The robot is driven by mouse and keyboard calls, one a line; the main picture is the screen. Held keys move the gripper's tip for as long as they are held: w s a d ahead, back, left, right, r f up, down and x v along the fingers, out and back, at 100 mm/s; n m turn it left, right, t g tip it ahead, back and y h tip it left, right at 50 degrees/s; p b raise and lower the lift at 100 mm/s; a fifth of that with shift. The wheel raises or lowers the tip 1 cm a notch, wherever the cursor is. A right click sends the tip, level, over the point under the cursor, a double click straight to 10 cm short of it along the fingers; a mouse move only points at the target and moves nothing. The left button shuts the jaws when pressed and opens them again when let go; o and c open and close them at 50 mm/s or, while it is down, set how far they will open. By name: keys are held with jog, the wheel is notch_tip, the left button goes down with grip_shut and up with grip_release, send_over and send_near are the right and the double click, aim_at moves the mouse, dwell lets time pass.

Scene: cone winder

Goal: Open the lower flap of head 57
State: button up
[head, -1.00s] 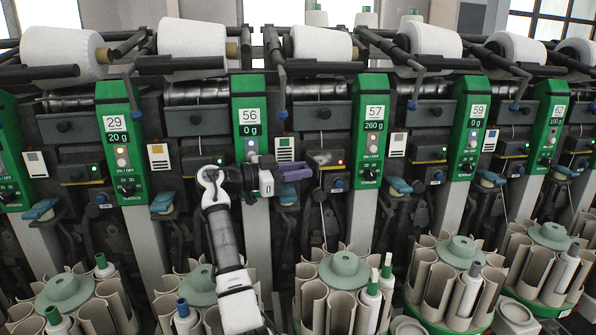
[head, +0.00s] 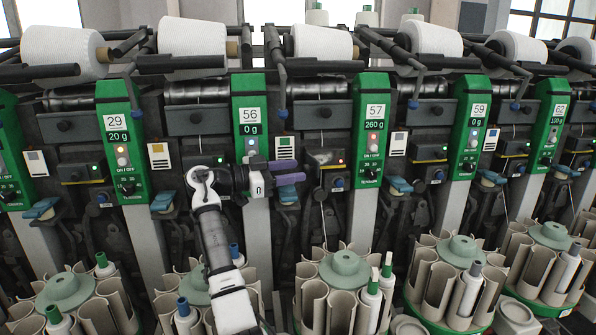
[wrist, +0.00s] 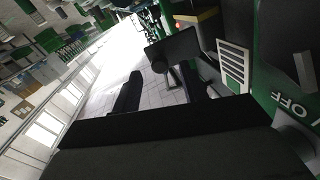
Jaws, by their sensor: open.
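Head 57 has a green panel (head: 372,130) marked 57, with a 260 g display. To its left, below a small box with an indicator light (head: 326,159), is a dark plate with a round knob (head: 319,194), apparently the lower flap. In the wrist view the plate (wrist: 178,48) and knob show beyond the fingers; they look apart from it. My gripper (head: 290,171) is open and empty, pointing right, left of the knob and slightly higher in the head view. Its dark fingers (wrist: 160,92) show in the wrist view. I cannot tell how far the flap is open.
Head 56's green panel (head: 250,125) stands directly behind my wrist. A blue lever (head: 287,194) hangs just below my fingers. An upper dark cover with a knob (head: 324,115) is above. A bobbin carousel (head: 344,270) stands below. Neighbouring heads continue on both sides.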

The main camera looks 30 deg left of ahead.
jog(key=v, duration=1.1)
jog(key=shift+s+p, duration=0.2)
jog(key=shift+p, duration=0.15)
jog(key=shift+a, duration=0.15)
dwell(0.3)
